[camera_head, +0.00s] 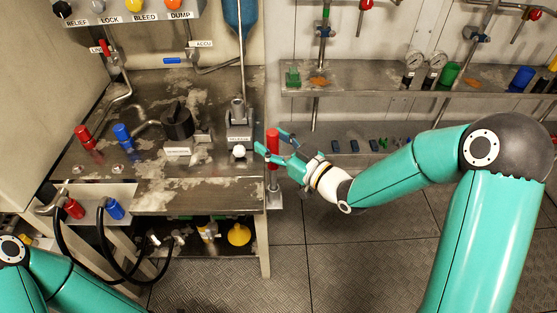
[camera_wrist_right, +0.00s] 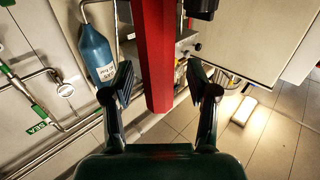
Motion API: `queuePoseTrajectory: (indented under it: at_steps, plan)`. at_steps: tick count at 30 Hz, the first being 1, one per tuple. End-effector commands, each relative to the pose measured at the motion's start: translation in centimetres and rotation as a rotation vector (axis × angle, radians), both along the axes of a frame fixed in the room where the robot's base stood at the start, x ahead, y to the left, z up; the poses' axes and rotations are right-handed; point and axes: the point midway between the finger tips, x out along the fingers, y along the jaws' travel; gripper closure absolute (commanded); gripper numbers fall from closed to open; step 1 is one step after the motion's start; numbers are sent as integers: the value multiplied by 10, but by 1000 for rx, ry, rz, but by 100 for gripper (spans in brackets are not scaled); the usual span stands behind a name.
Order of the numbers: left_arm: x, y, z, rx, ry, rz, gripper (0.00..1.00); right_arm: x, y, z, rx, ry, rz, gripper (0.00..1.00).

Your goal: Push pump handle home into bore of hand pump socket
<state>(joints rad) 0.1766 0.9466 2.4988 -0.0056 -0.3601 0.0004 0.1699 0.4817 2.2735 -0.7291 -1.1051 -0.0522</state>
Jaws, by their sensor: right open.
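The pump handle (camera_head: 272,141) has a red grip at the top of a pale rod, upright beside the bench's right edge. Its foot is near a small plate lower down. My right gripper (camera_head: 271,144) is open, with its fingers on either side of the red grip. In the right wrist view the red bar (camera_wrist_right: 157,60) runs between the two open fingers (camera_wrist_right: 160,90), with gaps showing on both sides. The hand pump socket (camera_head: 238,110) appears to be the grey block on the bench, left of the handle; its bore cannot be made out. My left gripper is outside the view.
A blue cylinder (camera_head: 240,18) hangs above the bench. A black knob (camera_head: 177,122) and red and blue couplings stand on the bench (camera_head: 160,195). Shelves with small items (camera_head: 450,75) line the back wall at right. The floor (camera_head: 260,285) in front is clear.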

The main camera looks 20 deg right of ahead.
Motion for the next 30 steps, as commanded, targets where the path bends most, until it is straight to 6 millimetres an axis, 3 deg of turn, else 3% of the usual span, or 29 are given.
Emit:
queuePoseTrajectory:
  at_steps: [3, 13, 30]
  plan:
    - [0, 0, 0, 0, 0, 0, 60, 0, 0, 0, 0, 0, 0, 43]
    - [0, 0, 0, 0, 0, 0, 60, -1, 0, 0, 0, 1, 0, 98]
    - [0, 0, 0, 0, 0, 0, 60, 0, 0, 2, 0, -2, 1, 100]
